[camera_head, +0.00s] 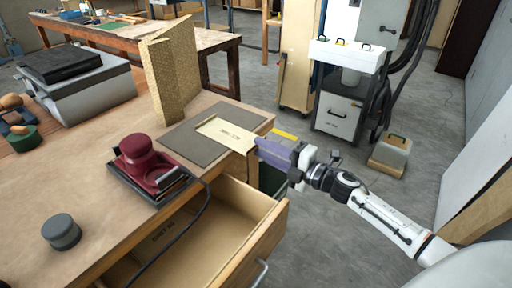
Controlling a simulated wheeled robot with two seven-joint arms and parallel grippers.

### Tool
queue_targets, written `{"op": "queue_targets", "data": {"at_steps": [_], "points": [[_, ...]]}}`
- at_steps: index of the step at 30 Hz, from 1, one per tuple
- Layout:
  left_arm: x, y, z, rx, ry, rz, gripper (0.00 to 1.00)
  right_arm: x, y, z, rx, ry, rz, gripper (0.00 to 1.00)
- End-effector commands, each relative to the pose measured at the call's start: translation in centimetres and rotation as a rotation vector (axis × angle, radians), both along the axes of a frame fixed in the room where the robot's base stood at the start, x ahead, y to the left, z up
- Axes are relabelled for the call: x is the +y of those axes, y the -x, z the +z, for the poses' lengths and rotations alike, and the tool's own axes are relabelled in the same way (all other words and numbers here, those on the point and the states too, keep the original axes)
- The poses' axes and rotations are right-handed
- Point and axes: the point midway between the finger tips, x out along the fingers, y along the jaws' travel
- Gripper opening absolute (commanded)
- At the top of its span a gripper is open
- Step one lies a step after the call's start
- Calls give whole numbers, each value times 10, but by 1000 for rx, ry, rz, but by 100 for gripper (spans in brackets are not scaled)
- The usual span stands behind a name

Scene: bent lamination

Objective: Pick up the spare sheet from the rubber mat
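The spare sheet (228,133) is a thin, pale cream piece with small dark lettering. It lies on the dark grey rubber mat (190,145) near the right edge of the workbench, with its right end reaching toward the edge. My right gripper (259,147) comes in from the right, beyond the bench edge. Its purple-grey fingers point left, with the tips at the sheet's right end. I cannot tell whether the fingers are closed on the sheet or only next to it. My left gripper is not in view.
A maroon sander (140,158) sits on a dark tray left of the mat, its cable crossing the open drawer (205,235) below. A bent tan panel (172,75) stands behind the mat. A dark round puck (61,231) is at front left. Grey floor lies right of the bench.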

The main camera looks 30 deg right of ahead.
Motion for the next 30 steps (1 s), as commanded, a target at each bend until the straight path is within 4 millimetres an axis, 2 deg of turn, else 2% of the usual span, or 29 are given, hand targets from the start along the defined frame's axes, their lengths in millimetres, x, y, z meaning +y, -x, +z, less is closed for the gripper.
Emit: {"op": "queue_targets", "data": {"at_steps": [6,16,24,30], "points": [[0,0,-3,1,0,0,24,5,-14,0,0,1,0,24],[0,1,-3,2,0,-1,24,6,-15,0,0,1,0,24],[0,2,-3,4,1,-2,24,6,-15,0,0,1,0,1],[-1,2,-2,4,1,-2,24,6,-15,2,0,1,0,0]]}}
